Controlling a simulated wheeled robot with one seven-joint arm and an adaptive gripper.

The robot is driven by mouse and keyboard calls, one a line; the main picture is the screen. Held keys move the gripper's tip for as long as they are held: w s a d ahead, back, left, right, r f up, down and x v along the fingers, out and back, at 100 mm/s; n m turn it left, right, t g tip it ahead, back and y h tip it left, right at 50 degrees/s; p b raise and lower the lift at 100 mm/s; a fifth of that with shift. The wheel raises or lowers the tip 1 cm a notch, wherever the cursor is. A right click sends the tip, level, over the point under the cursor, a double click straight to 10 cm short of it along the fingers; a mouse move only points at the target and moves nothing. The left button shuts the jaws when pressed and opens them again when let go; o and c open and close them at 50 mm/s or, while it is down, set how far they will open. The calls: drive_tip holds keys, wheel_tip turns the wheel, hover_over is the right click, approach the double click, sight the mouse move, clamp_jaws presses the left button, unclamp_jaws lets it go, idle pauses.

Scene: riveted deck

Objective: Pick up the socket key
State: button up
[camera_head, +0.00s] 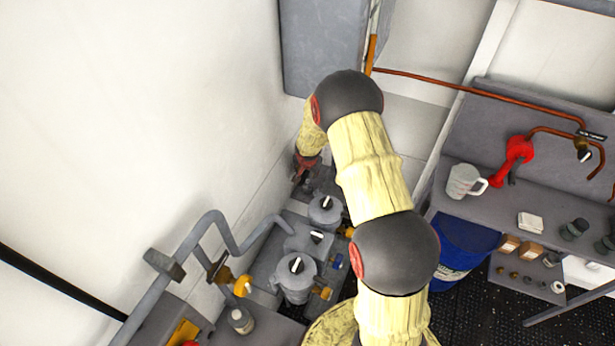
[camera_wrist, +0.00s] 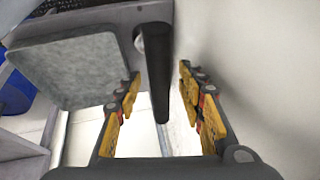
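In the wrist view, a dark rod-like piece (camera_wrist: 157,75), which may be the socket key, runs lengthwise between my fingers. My gripper (camera_wrist: 160,78) is open, with its yellow-padded fingers on either side of the rod. A narrow gap shows on each side, so the fingers do not look closed on it. The rod's far end meets a grey plate-like part. In the head view, my gripper (camera_head: 303,170) is small, at the far end of my arm close to the white wall. I cannot make out the socket key there.
Grey lidded housings (camera_head: 296,277) and a bent grey pipe (camera_head: 215,225) stand along the left wall. A grey cabinet (camera_head: 322,45) hangs beyond my arm. At right are a shelf with a white mug (camera_head: 463,181) and a blue bucket (camera_head: 462,250). A pale-faced block (camera_wrist: 65,70) is close by.

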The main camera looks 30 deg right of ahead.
drive_tip(key=shift+c, duration=0.6)
clamp_jaws()
